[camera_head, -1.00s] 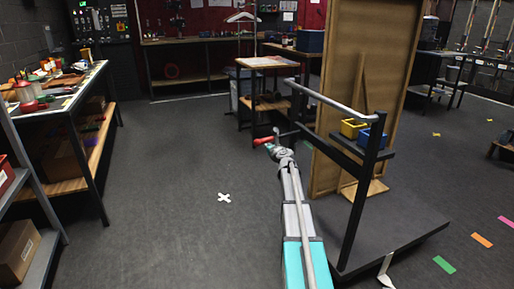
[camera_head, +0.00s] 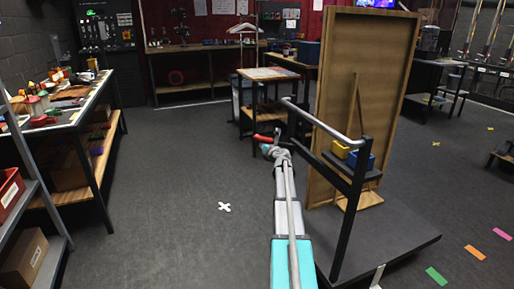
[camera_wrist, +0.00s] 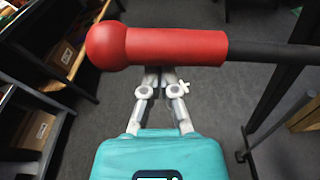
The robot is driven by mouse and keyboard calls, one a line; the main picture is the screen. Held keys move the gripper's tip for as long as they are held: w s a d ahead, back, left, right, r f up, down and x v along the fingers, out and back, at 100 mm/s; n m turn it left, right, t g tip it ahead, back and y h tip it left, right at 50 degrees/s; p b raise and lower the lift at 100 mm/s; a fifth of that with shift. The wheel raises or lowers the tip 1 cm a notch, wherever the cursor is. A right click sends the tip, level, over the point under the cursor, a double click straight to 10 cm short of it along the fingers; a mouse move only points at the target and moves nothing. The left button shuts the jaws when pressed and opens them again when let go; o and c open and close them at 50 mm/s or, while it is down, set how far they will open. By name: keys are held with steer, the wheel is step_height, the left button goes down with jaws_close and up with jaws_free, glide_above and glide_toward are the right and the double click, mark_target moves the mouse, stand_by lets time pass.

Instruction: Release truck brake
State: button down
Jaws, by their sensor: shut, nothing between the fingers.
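The truck is a flat dark platform cart (camera_head: 400,238) with a black frame, a pale push rail (camera_head: 322,120) and a tall brown board (camera_head: 370,75) standing on it. Its brake lever has a red grip (camera_head: 264,138) at the left end of the frame. In the wrist view the red grip (camera_wrist: 165,47), with a round knob at its left end and a black rod at its right, crosses above my gripper (camera_wrist: 158,76). My gripper (camera_head: 272,148) is shut and empty close to the grip. The grip hides the fingertips; I cannot tell whether they touch.
Yellow (camera_head: 341,149) and blue (camera_head: 361,159) bins sit on the cart's small shelf. A cluttered workbench (camera_head: 97,98) and a shelf rack (camera_head: 50,245) stand at left. A small table (camera_head: 268,74) stands behind the cart. The floor left of my arm is clear, with a white cross (camera_head: 224,207).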

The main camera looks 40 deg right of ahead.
steer(key=shift+s+d+r, duration=0.1)
steer(key=shift+d+r, duration=0.1)
steer(key=shift+r, duration=0.25)
steer(key=shift+p, duration=0.3)
steer(key=shift+d, duration=0.2)
steer(key=shift+f, duration=0.1)
step_height(320, 180, down, 4)
steer(key=w+a+b, duration=0.1)
steer(key=a+b, duration=0.1)
steer(key=b, duration=0.3)
steer(key=p+v, duration=0.2)
steer(key=v, duration=0.7)
steer(key=shift+s+d, duration=0.15)
steer(key=shift+s, duration=0.2)
